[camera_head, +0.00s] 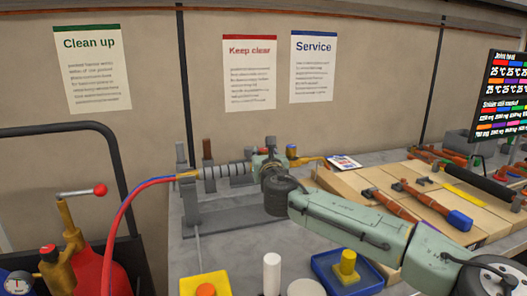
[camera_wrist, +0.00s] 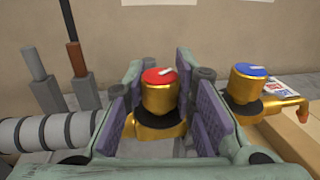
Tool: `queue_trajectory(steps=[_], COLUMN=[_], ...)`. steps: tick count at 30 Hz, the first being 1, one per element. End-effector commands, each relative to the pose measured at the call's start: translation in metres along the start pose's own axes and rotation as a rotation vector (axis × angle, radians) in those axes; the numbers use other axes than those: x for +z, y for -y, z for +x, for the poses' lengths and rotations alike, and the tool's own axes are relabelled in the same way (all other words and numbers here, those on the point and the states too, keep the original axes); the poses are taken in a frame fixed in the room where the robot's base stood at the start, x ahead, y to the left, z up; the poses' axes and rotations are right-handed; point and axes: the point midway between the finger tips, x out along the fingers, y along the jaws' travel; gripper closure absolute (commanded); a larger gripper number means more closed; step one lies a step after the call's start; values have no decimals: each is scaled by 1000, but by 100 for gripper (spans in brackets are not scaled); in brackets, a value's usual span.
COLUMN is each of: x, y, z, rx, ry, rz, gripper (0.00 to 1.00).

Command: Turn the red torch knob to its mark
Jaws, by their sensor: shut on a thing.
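The red torch knob (camera_wrist: 160,96), a gold cylinder with a red top and a small white line, stands upright between the purple pads of my gripper (camera_wrist: 160,70) in the wrist view. My gripper is shut on it. The white line points toward the upper right. I cannot make out the target mark.
The grey ribbed torch handle (camera_wrist: 45,131) lies left of the gripper. Two upright posts (camera_wrist: 76,58) stand behind it. Cardboard boxes (camera_head: 345,183) with tools are to the right. A blue tray (camera_head: 330,270) and yellow block (camera_head: 205,284) are in front.

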Motion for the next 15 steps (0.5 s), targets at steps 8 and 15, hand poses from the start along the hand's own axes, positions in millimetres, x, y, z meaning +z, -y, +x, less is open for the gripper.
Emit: queue_trajectory(steps=[8,15], x=[-1,-2], y=[4,4], z=[1,2], rx=[255,482], ry=[-2,-1], rz=[-2,1], gripper=[100,100])
